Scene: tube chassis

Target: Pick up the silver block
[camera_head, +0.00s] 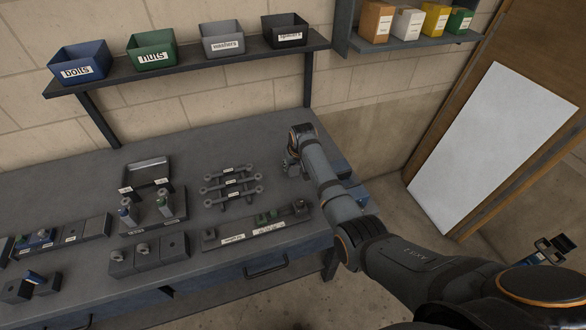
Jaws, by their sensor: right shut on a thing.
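My right arm reaches in from the lower right over the right end of the grey workbench (240,140). My right gripper (291,168) points down near the bench top, right of the dark linked bars. It is shut on a small grey piece that is mostly hidden by the fingers. This may be the silver block, but it is too small to be sure. Other grey blocks (146,254) sit in a row at the bench's front. My left gripper is not in view.
Dark linked bars (232,184) and a labelled fixture strip (256,231) lie left of my right gripper. A stand with small cylinders (150,205) is further left. A shelf (190,66) with labelled bins runs along the wall. Bare bench lies behind the bars.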

